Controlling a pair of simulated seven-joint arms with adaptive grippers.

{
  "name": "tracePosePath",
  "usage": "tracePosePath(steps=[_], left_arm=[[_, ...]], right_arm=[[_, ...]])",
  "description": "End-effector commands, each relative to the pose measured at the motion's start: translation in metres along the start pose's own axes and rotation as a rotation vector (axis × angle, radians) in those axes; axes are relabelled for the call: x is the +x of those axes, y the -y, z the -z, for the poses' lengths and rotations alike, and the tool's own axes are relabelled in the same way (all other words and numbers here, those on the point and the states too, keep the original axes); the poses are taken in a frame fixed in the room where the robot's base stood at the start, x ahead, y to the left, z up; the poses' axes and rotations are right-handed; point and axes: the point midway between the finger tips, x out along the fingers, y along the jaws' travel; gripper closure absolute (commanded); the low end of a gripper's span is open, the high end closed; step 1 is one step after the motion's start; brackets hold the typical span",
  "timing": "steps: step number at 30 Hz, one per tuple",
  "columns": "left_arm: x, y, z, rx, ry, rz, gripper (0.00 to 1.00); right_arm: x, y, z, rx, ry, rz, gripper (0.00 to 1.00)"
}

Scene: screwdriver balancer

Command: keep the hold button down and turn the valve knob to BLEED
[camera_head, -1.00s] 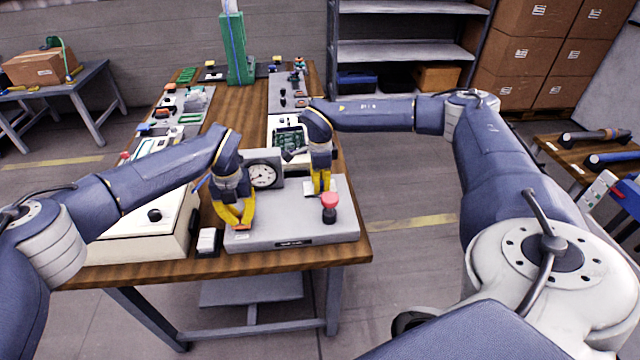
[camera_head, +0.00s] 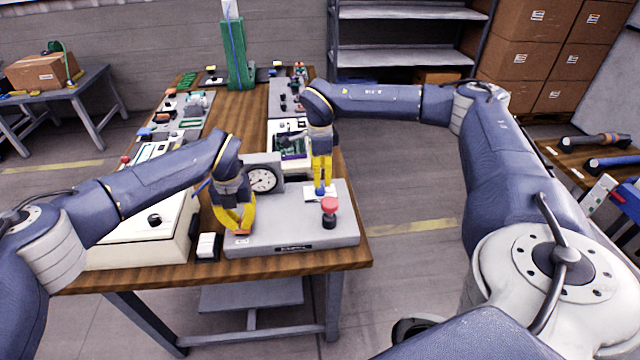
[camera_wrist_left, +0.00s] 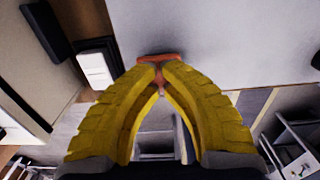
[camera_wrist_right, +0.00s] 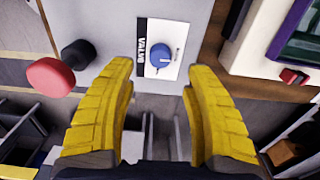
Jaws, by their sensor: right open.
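The grey panel box (camera_head: 282,235) sits at the table's front edge. My left gripper (camera_head: 241,231) is shut, fingertips together over the orange button (camera_wrist_left: 158,58) at the panel's front left. The tips appear to touch the button; how far it is pressed I cannot tell. The blue valve knob (camera_head: 320,191) stands on a white label plate (camera_wrist_right: 142,68) marked VALVE; it also shows in the right wrist view (camera_wrist_right: 161,57) with a pale pointer line. My right gripper (camera_wrist_right: 160,72) is open above the knob, its fingers on either side and apart from it. The position words are too small to read.
A round gauge (camera_head: 262,179) stands at the panel's back left. A white-topped block (camera_head: 207,245) and a cream case (camera_head: 150,232) lie to the left.

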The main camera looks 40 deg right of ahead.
Motion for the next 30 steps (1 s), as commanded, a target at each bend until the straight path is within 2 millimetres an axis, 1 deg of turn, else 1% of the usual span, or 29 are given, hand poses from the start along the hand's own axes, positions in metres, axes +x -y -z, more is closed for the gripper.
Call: tracePosePath(steps=[1, 6, 12, 18, 27, 30], left_arm=[[0.001, 0.0, 0.001, 0.0, -0.001, 0.0, 1.0], [0.001, 0.0, 0.001, 0.0, -0.001, 0.0, 1.0], [0.001, 0.0, 0.001, 0.0, -0.002, 0.0, 1.0], [0.001, 0.0, 0.001, 0.0, -0.002, 0.0, 1.0], [0.001, 0.0, 0.001, 0.0, -0.002, 0.0, 1.0], [-0.003, 0.0, 0.0, 0.0, -0.001, 0.0, 1.0]], right_arm=[[-0.01, 0.001, 0.0, -0.001, 0.002, 0.003, 0.48], [-0.034, 0.0, 0.0, -0.001, 0.002, 0.002, 0.48], [-0.051, 0.0, 0.0, -0.001, 0.0, 0.001, 0.48], [-0.057, 0.0, 0.0, -0.001, 0.0, 0.0, 0.48], [-0.057, 0.0, 0.0, -0.001, 0.0, -0.001, 0.48], [-0.057, 0.0, 0.0, -0.001, 0.0, -0.001, 0.48]])
